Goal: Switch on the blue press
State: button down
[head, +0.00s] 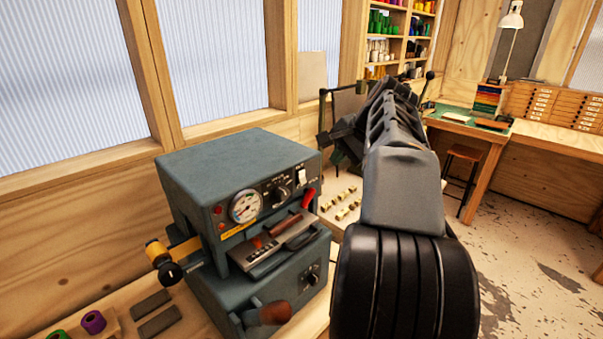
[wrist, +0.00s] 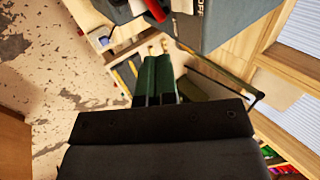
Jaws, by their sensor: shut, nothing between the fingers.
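The blue-grey press (head: 215,165) stands on the wooden bench at the left in the head view. Its front has a round gauge (head: 245,206), a black knob (head: 278,192), a white switch (head: 301,176) at the upper right and a red lever (head: 308,198). In the wrist view part of the press (wrist: 228,15) shows at the top, with the red lever (wrist: 155,10) and lettering reading OFF. My gripper (wrist: 156,62) is shut and empty, its dark green fingers side by side and apart from the press. In the head view my arm mostly hides it. The switch's position is unclear.
Small brass-coloured pieces (head: 346,202) lie on the bench right of the press. A yellow and black handle (head: 162,258) sticks out at its left. Coloured foil rolls (head: 93,322) stand at the front left. Shelves and a desk with a lamp (head: 511,18) are behind.

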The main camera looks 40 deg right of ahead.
jog(key=shift+s, duration=0.1)
jog(key=shift+a, duration=0.1)
jog(key=p, duration=0.1)
send_near(304, 183)
notch_tip(304, 183, down, 4)
jog(key=shift+w+a+f+p, duration=0.1)
jog(key=shift+w+f+p, duration=0.15)
jog(key=shift+w, duration=0.35)
jog(key=shift+w+a+f+p, duration=0.15)
jog(key=shift+w+f+p, duration=0.15)
jog(key=shift+w, duration=0.35)
jog(key=shift+w+a+f+p, duration=0.1)
jog(key=shift+w+f+p, duration=0.15)
jog(key=shift+w, duration=0.35)
